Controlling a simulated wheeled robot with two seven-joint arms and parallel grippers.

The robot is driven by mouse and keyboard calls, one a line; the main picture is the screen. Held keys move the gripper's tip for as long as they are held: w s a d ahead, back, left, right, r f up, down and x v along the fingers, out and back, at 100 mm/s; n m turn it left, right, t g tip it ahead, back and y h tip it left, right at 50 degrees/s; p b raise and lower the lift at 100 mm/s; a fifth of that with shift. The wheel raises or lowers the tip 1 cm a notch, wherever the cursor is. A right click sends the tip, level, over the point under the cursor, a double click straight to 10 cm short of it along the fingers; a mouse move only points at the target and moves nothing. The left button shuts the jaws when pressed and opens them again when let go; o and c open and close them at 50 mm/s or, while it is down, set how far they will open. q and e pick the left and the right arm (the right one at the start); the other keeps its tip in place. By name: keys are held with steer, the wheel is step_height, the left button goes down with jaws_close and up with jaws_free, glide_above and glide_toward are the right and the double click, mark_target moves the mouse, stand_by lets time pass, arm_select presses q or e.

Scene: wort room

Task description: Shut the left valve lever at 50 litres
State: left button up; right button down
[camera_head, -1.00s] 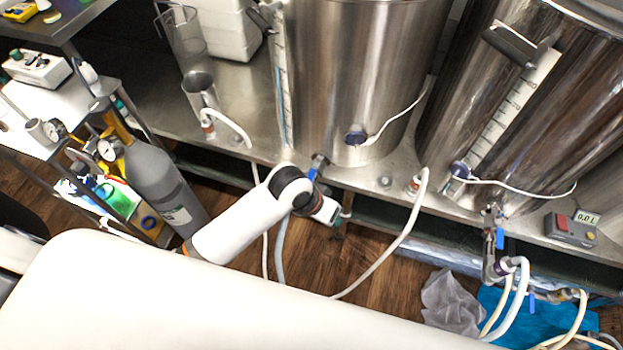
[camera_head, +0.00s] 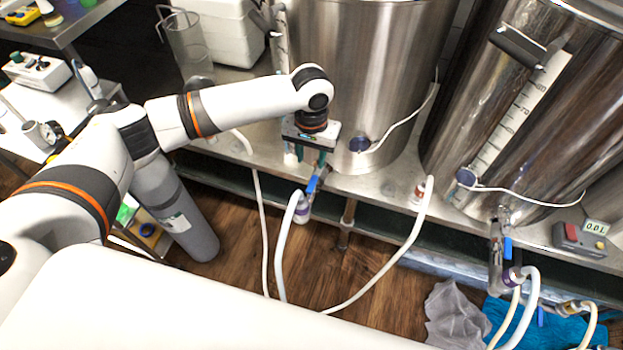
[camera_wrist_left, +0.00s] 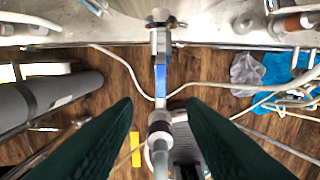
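The left valve has a blue lever (camera_head: 312,184) at the foot of the left steel kettle (camera_head: 365,65). In the left wrist view the blue lever (camera_wrist_left: 161,80) lies in line with the valve's outlet. My left gripper (camera_head: 306,160) points down over the valve, close to the lever. Its two dark green fingers are open, and in the left wrist view the gripper (camera_wrist_left: 160,103) has the lever seen in the gap between them, apart from both. My right gripper is out of view.
A white hose (camera_head: 284,245) hangs from the left valve. A grey gas cylinder (camera_head: 178,215) stands at left. The right kettle (camera_head: 535,110) has its own blue-levered valve (camera_head: 507,247). A control box (camera_head: 578,239) sits on the shelf; cloths (camera_head: 455,315) lie on the floor.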

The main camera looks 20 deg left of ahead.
mark_target(312, 185)
arm_select(q)
step_height(312, 185, down, 10)
steer(key=shift+b, duration=0.45)
jaws_close()
